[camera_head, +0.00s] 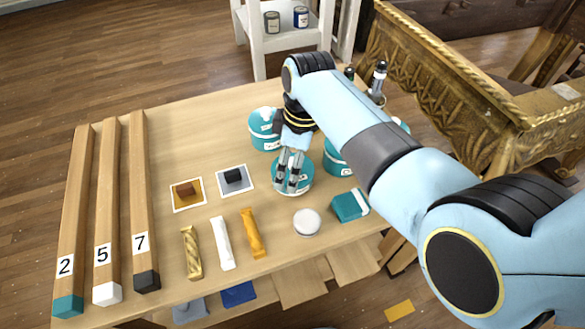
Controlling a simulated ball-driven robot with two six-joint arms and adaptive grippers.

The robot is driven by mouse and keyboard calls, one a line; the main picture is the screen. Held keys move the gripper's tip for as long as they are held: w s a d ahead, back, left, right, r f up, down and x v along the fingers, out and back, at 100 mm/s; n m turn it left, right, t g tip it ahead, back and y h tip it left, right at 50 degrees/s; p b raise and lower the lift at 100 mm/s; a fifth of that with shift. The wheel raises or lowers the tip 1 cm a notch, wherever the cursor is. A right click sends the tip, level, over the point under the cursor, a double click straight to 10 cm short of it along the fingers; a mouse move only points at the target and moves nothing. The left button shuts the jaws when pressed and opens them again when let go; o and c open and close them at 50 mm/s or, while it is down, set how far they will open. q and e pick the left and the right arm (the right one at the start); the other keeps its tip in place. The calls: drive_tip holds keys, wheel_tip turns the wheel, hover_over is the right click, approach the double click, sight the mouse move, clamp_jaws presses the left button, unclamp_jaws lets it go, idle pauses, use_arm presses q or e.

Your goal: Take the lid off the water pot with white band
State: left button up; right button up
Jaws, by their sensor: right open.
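Several round teal pots stand toward the back right of the wooden table. One teal pot (304,183) is directly under my right gripper, and the fingers and wrist hide part of it. A second teal pot (262,133) stands behind it to the left, with pale marks on it. A third teal pot (338,158) is to the right, partly behind my arm. I cannot tell for sure which one has the white band. My right gripper (289,186) is open and points down at the nearest pot's top; contact is unclear. My left gripper is out of view.
A white disc (307,222) and a teal block with a white band (350,205) lie in front. Three paint tubes (223,243), two small framed squares (187,195) and numbered wooden bars (108,210) lie leftward. A gilt console (450,90) stands right.

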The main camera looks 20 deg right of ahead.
drive_tip(key=shift+s, duration=0.1)
drive_tip(key=c, duration=1.1)
drive_tip(key=shift+d, duration=0.1)
clamp_jaws()
